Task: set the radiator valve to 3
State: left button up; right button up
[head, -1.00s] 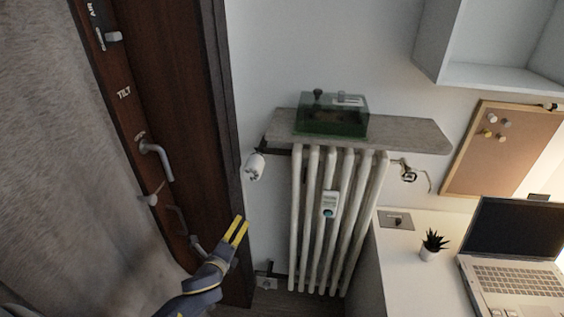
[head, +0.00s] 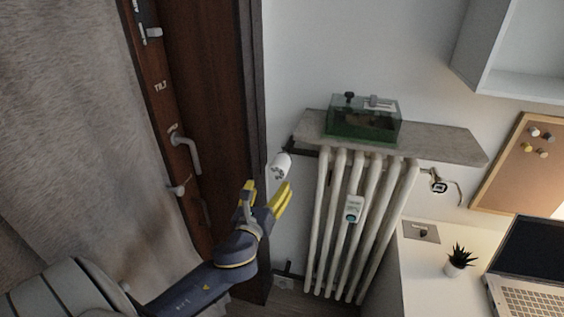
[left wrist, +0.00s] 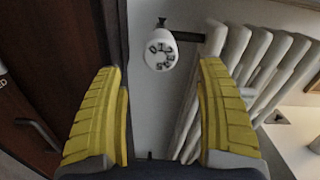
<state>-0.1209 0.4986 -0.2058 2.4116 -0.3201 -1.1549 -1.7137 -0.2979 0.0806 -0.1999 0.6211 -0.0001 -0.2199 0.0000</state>
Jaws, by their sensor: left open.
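The radiator valve (head: 281,165) is a white knob on a dark pipe at the upper left of the radiator (head: 345,225). In the left wrist view the valve (left wrist: 160,52) shows its face with dark numerals around it; I cannot tell which one is set. My left gripper (head: 268,192) is open and empty, just below the valve in the head view. In the left wrist view its yellow fingers (left wrist: 160,105) stand apart, with the valve ahead between and beyond their tips, not touching. My right gripper is not in view.
A stone shelf (head: 440,143) above the radiator bears a green glass box (head: 362,120). A dark wooden door frame (head: 225,110) with a handle (head: 186,150) stands close on the left. A desk with a plant (head: 459,260) and laptop (head: 530,265) is at right.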

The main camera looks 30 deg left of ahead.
aim_at(282, 162)
pick_arm(q)
jog(key=x, duration=1.4)
jog(key=shift+d, duration=0.1)
jog(key=c, duration=1.2)
